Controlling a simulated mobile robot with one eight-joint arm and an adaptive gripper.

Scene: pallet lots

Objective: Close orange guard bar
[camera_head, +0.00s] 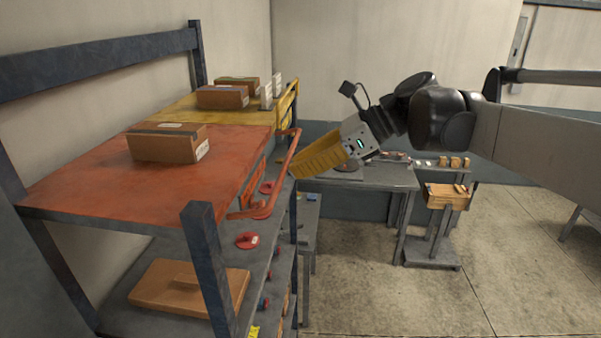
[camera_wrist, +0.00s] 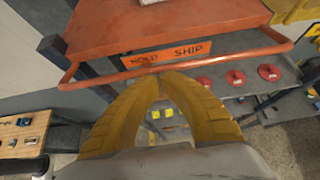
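The orange guard bar (camera_head: 284,172) runs along the front of the red shelf deck (camera_head: 95,182) in the head view, with bent ends and a gap between its long rail and the deck edge. In the wrist view the bar (camera_wrist: 115,64) crosses the picture below the orange "HOLD SHIP" label (camera_wrist: 165,55). My gripper (camera_head: 292,171) has yellow ribbed fingers and is outside the bar, its tips close to it. In the wrist view the fingertips (camera_wrist: 162,75) meet just below the bar, with nothing seen between them. Contact with the bar is unclear.
A cardboard box (camera_head: 165,145) stands on the red deck. More boxes stand on the yellow deck (camera_head: 185,107) behind. Red discs (camera_wrist: 236,77) lie on the grey shelf below. A dark post (camera_head: 208,262) stands in front.

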